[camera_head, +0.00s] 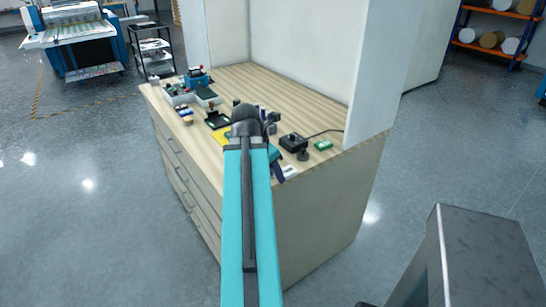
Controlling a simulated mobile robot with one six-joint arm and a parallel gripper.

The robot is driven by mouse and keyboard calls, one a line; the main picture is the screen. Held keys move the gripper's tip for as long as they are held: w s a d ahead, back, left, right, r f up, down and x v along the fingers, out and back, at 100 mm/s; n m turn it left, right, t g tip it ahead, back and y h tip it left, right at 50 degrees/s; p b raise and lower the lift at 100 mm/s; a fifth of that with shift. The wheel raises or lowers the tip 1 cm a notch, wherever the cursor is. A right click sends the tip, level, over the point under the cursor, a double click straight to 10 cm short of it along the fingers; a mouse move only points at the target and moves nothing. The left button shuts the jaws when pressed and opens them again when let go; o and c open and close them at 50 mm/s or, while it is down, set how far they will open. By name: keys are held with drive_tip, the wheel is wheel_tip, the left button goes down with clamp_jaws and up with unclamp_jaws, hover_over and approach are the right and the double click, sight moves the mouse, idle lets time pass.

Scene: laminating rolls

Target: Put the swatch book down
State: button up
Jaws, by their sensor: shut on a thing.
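My teal arm reaches up the middle of the view to a dark wrist over the wooden worktop (325,161). My gripper (270,123) is just beyond the wrist, small and partly hidden by it. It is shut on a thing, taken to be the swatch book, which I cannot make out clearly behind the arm. A teal and dark blue piece (277,166) shows right of my forearm near the worktop's front edge. I cannot tell whether it belongs to the swatch book or touches the worktop.
A black device (293,143) with a cable and a green item (323,145) are on the right. White panels (305,45) stand behind. The worktop's back strip is clear.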

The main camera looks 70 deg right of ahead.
drive_tip(key=shift+w+d+r+p, duration=0.1)
drive_tip(key=shift+d+p, duration=0.1)
drive_tip(key=shift+p, duration=1)
drive_tip(key=shift+w+d+f+p, duration=0.25)
drive_tip(key=shift+w+d, duration=0.35)
drive_tip(key=shift+d, duration=0.75)
drive_tip(key=shift+w+d+f+p, duration=0.2)
drive_tip(key=shift+w+d, duration=0.45)
drive_tip(key=shift+d, duration=0.75)
drive_tip(key=shift+w+d+f+p, duration=0.25)
drive_tip(key=shift+w+d, duration=0.35)
drive_tip(key=shift+d, duration=0.75)
drive_tip(key=shift+r, duration=0.15)
drive_tip(key=shift+w+d+p, duration=0.3)
drive_tip(key=shift+w+d, duration=0.05)
drive_tip(key=shift+d, duration=0.4)
drive_tip(key=shift+f+p, duration=1.1)
drive_tip(key=shift+f, duration=0.55)
drive_tip(key=shift+f, duration=0.25)
drive_tip(key=o, duration=1.1)
drive_tip(key=shift+o, duration=0.2)
drive_tip(key=shift+f+b, duration=0.1)
drive_tip(key=shift+b, duration=0.5)
